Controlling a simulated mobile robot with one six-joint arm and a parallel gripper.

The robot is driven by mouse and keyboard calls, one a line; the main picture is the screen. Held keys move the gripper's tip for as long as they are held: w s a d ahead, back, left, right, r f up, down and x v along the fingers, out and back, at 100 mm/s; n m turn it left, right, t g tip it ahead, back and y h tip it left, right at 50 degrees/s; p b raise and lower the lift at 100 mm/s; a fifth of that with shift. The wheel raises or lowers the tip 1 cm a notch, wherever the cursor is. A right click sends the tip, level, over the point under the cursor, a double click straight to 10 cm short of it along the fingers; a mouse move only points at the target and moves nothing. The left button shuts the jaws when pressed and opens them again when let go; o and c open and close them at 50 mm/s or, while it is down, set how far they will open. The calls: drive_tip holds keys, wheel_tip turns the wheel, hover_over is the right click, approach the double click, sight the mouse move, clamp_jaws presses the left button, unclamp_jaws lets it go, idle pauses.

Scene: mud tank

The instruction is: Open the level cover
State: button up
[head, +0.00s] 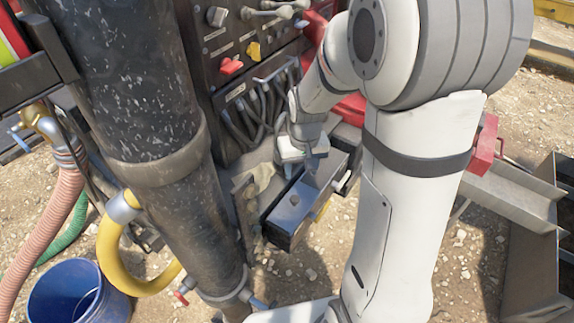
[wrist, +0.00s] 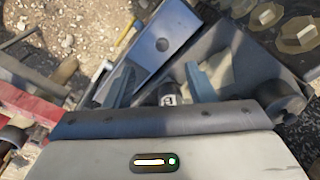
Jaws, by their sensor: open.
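The level cover appears to be the smooth dark flat top (head: 290,207) of a small box beside the black column. It has a small round dark mark and also shows in the wrist view (wrist: 158,45), running up and to the right from my fingers. I cannot tell whether it is fully closed. My gripper (head: 307,166) is over the far end of this box. In the wrist view my gripper (wrist: 158,80) is open, one blue-grey finger on each side of a small dark cylinder (wrist: 170,93) with a white label. Whether the fingers touch anything is unclear.
The thick black column (head: 130,90) stands close to the left. A lever panel (head: 240,65) with hoses is behind the box. A blue bucket (head: 75,290) and yellow hose (head: 108,245) are lower left. Metal channels (head: 515,195) lie to the right. Gravel ground shows between.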

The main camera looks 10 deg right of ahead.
drive_tip(key=g, duration=0.1)
hover_over(295, 198)
wheel_tip(295, 198, down, 10)
drive_tip(key=shift+f+p, duration=0.1)
drive_tip(key=shift+p, duration=0.3)
wheel_tip(295, 198, down, 8)
drive_tip(key=shift+p, duration=0.3)
clamp_jaws()
